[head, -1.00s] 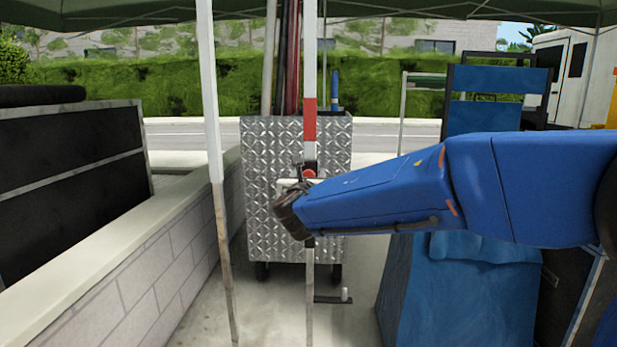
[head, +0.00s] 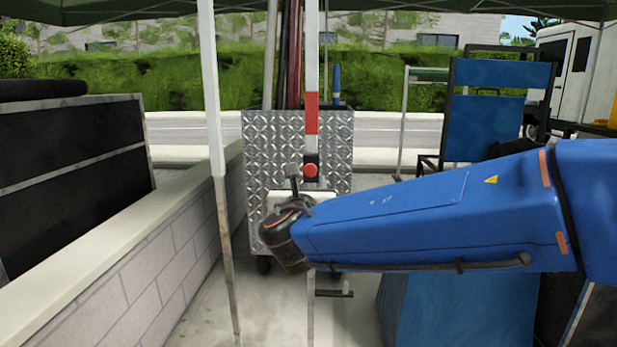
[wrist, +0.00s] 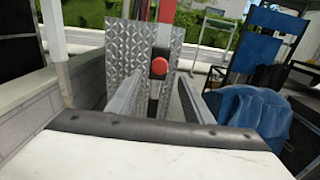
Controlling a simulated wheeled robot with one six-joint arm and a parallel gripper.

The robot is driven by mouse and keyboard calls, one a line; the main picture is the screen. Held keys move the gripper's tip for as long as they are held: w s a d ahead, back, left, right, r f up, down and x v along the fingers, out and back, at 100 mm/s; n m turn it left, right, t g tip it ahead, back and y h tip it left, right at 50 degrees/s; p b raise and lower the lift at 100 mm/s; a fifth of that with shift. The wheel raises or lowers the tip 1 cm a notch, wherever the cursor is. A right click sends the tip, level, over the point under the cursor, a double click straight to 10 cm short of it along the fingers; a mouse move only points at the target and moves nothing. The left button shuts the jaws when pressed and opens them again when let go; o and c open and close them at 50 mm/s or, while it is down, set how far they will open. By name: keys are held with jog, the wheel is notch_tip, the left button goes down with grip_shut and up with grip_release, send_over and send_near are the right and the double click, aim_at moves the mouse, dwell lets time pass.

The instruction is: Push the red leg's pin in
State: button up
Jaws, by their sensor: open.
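The tent leg with a red band (head: 312,115) stands upright in front of the metal cart in the head view. Its round red pin (head: 311,170) sits on a dark bracket below the band, and the pin also shows in the wrist view (wrist: 159,67). My gripper (wrist: 161,76) is open, with its two fingers apart and nothing between them. In the wrist view the pin appears between and just beyond the fingertips. The gap to it is hard to judge.
A diamond-plate cart (head: 262,150) holding poles stands behind the leg. A white leg (head: 210,110) stands to the left, beside a low block wall (head: 130,275). A blue folding chair (head: 490,115) and blue cloth are at the right.

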jog(key=shift+s+a, duration=0.1)
jog(key=shift+s, duration=2.65)
jog(key=s+d+f+m+g+h, duration=0.25)
jog(key=d+f+m, duration=0.2)
jog(key=d, duration=0.45)
jog(key=s+d+f+m+g+h, duration=0.1)
jog(key=s+d+f+m+g, duration=0.15)
jog(key=d+m, duration=0.55)
jog(key=s+d+f+m+g+h, duration=0.1)
jog(key=d+f+m+g+h, duration=0.2)
jog(key=d, duration=0.8)
jog(key=s+d+f+m+g+y, duration=0.35)
jog(key=s+d+f+m, duration=0.35)
jog(key=s+f+m, duration=0.4)
jog(key=s+a+f+m+g+y, duration=0.1)
jog(key=s+m, duration=0.3)
jog(key=s+a+f+m+y, duration=0.1)
jog(key=s+f+m+y, duration=0.1)
jog(key=s+m, duration=0.3)
jog(key=shift+a+g+y, duration=0.3)
jog(key=shift+a+g, duration=0.05)
